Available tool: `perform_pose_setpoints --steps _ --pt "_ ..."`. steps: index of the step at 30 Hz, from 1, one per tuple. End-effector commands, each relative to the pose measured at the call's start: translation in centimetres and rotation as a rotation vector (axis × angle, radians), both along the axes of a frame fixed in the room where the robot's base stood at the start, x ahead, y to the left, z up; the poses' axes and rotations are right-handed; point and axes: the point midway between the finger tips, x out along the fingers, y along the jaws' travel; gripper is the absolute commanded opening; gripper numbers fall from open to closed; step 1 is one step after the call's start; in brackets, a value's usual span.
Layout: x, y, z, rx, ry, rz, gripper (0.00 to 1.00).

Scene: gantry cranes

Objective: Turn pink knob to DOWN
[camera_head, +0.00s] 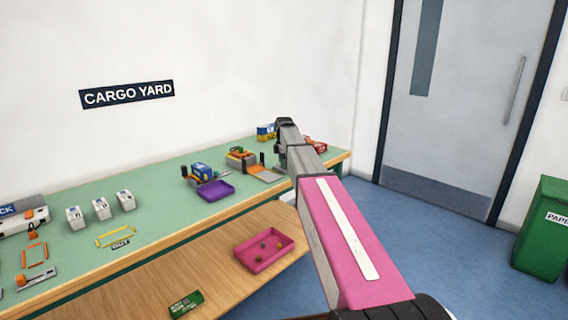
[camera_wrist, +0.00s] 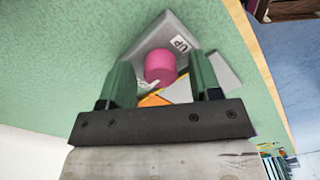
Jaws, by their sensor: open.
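The pink knob (camera_wrist: 160,66) shows in the wrist view on a grey plate (camera_wrist: 190,25) on the green bench top. A white label reading UP (camera_wrist: 181,43) is on the plate, just beyond the knob. My gripper (camera_wrist: 161,72) is open, with one green finger on each side of the knob. I cannot tell whether the fingers touch it. A small white mark shows at the knob's near edge, partly hidden. In the head view my arm reaches to the bench's far right end and hides the knob and the fingers.
On the bench (camera_head: 160,191) are a blue box (camera_head: 201,171), a purple tray (camera_head: 216,190), several white containers (camera_head: 101,208) and a yellow outline (camera_head: 116,236). A magenta tray (camera_head: 264,262) and a green box (camera_head: 186,304) are on the lower wooden shelf. A green bin (camera_head: 540,235) stands right.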

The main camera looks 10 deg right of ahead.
Motion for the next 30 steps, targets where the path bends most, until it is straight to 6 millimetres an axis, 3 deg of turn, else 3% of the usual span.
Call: perform_pose_setpoints --steps 8,21,30 --pt "0.1 0.0 1.7 0.0 -0.002 -0.001 0.58" --pt "0.1 0.0 9.3 0.0 -0.001 0.0 0.58" --pt "0.0 0.0 10.8 0.0 0.0 0.0 0.58"
